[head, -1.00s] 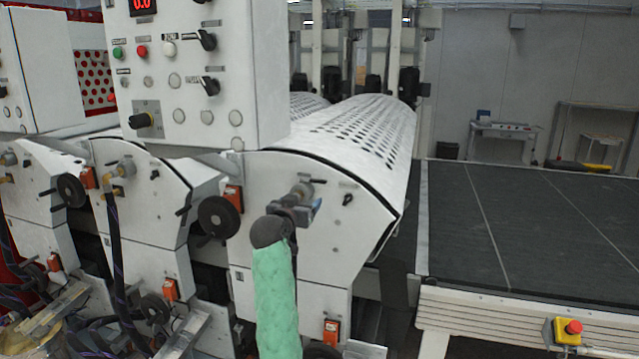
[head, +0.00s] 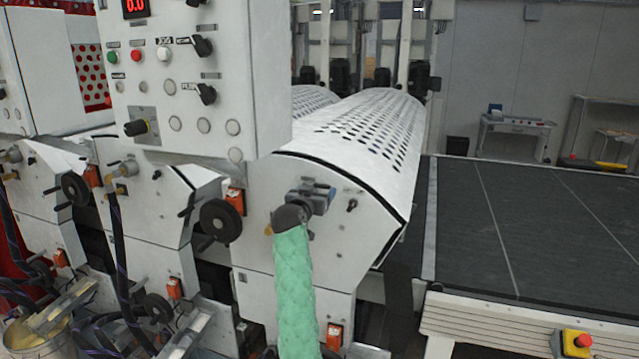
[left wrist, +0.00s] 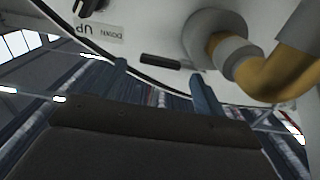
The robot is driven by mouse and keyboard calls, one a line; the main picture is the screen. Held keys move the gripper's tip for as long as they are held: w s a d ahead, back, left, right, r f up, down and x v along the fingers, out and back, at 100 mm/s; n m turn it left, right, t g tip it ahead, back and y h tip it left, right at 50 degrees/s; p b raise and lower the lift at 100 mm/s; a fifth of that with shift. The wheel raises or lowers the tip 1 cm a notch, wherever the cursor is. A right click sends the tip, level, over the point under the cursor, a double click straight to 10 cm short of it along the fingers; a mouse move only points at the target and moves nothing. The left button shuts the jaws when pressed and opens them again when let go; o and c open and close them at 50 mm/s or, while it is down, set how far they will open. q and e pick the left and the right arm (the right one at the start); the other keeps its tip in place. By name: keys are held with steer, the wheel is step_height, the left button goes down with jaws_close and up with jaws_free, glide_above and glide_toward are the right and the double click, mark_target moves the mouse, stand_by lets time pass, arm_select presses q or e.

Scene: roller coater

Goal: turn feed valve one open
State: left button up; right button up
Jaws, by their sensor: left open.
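My left gripper (head: 318,195), at the end of a green-sleeved arm, is in front of the nearest white machine end plate (head: 270,170). In the left wrist view its two blue-grey fingers (left wrist: 160,80) stand apart. A short black bar (left wrist: 146,62), which looks like the valve's lever, shows between the fingertips; I cannot tell whether they touch it. A brass-coloured pipe elbow (left wrist: 275,80) with a grey collar is right of the fingers. In the head view my gripper hides most of this fitting. My right gripper is out of view.
A black handwheel (head: 220,219) and orange box (head: 235,199) are left of my gripper. A control panel (head: 180,90) overhangs above left. A black knob (head: 351,205) is to the right. A dark conveyor bed (head: 530,220) and yellow emergency stop (head: 577,344) lie farther right.

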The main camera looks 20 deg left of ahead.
mark_target(322, 186)
arm_select(q)
steer(key=shift+w+p, duration=0.45)
steer(key=shift+w, duration=0.65)
steer(key=shift+w+d, duration=0.1)
steer(key=shift+c, duration=0.2)
